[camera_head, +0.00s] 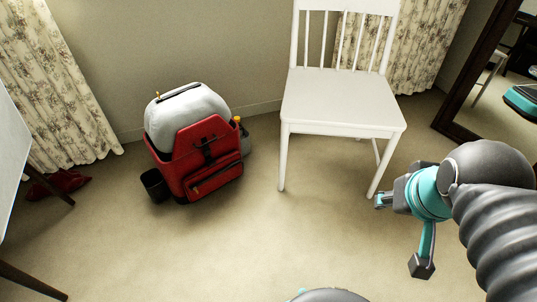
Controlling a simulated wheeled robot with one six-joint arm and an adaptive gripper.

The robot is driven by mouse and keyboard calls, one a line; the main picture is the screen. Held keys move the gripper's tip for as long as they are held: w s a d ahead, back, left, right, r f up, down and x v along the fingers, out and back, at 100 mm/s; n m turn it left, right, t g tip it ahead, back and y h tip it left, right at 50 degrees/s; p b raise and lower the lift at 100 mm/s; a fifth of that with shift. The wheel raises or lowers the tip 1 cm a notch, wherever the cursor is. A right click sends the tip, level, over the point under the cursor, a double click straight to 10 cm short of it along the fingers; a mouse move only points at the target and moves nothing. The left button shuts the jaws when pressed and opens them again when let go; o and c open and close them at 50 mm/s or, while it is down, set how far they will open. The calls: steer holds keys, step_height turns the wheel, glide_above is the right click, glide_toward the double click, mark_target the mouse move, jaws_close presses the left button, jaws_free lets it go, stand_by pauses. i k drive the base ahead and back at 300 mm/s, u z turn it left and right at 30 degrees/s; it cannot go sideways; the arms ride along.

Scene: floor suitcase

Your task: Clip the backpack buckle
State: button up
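A red and grey backpack (205,150) stands upright on the carpet, left of centre, near the back wall. A dark strap with what looks like the black buckle (207,148) sits on its upper red front; whether the buckle's halves are joined is too small to tell. My gripper (402,233) is at the right, teal and dark grey, well apart from the backpack and in front of the white chair. Its two fingers are spread wide, with nothing seen between them.
A white chair (342,100) stands right of the backpack. A dark-framed mirror (475,75) leans at the right. The carpet in front is clear.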

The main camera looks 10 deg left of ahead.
mark_target(210, 162)
steer(key=z, duration=0.95)
steer(key=i, duration=0.5)
steer(key=u, duration=2.5)
